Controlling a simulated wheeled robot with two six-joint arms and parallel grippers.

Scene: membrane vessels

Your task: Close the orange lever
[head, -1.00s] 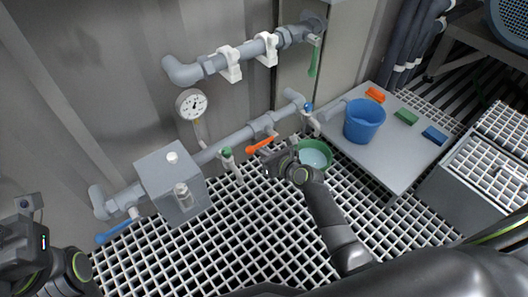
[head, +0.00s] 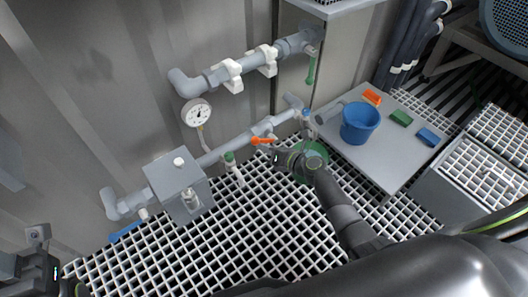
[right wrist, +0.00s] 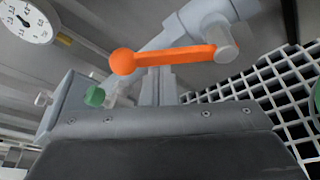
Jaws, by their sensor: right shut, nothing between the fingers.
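The orange lever (head: 262,140) sits on the lower grey pipe, at a valve right of the gauge. In the right wrist view the orange lever (right wrist: 168,57) lies nearly level, its round knob at the left and its pivot at the right. My right gripper (head: 268,151) is shut and empty, close below the lever in the head view. In the right wrist view the dark gripper body (right wrist: 170,140) fills the bottom; I cannot tell whether it touches the lever. My left gripper (head: 22,268) shows only in part at the lower left, its fingers hidden.
A green-handled valve (head: 230,157) and a grey box (head: 172,178) are on the left. A gauge (head: 197,112) is above the pipe. A blue bucket (head: 360,124) stands on a grey platform (head: 385,165). The grating in front is open.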

